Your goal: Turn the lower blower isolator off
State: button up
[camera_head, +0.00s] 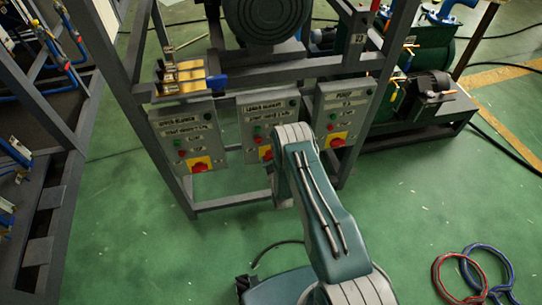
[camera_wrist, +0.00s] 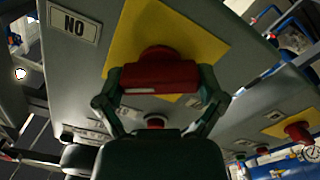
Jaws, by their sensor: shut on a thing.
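The middle grey control box (camera_head: 258,108) hangs on the frame between two similar boxes. Its lettering looks like "lower blower" but is small. Its red and yellow isolator (camera_head: 265,153) is partly hidden by my arm. In the wrist view the red isolator knob (camera_wrist: 150,55) stands on a yellow plate (camera_wrist: 205,45), its handle lying across the picture. My gripper (camera_wrist: 161,84) has one finger at each end of the handle and is shut on it. The head view hides my fingers behind the arm.
The left box (camera_head: 187,132) and right "pump" box (camera_head: 340,110) flank it closely, each with its own controls. A label reading "NO" in the wrist view (camera_wrist: 75,24) sits beside the yellow plate. Red and blue hoses (camera_head: 475,272) lie on the green floor at right.

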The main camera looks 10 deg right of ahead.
jog(key=n, duration=0.6)
jog(key=shift+a+f+n, duration=0.1)
jog(key=shift+a+n, duration=0.1)
jog(key=shift+n, duration=0.1)
jog(key=n, duration=0.4)
jog(key=shift+f+n, duration=0.15)
jog(key=shift+n, duration=0.25)
jog(key=shift+s+f, duration=0.1)
jog(key=shift+s, duration=0.05)
jog(key=o, duration=0.8)
jog(key=shift+a, duration=0.1)
jog(key=s, duration=1.1)
jog(key=shift+s, duration=0.4)
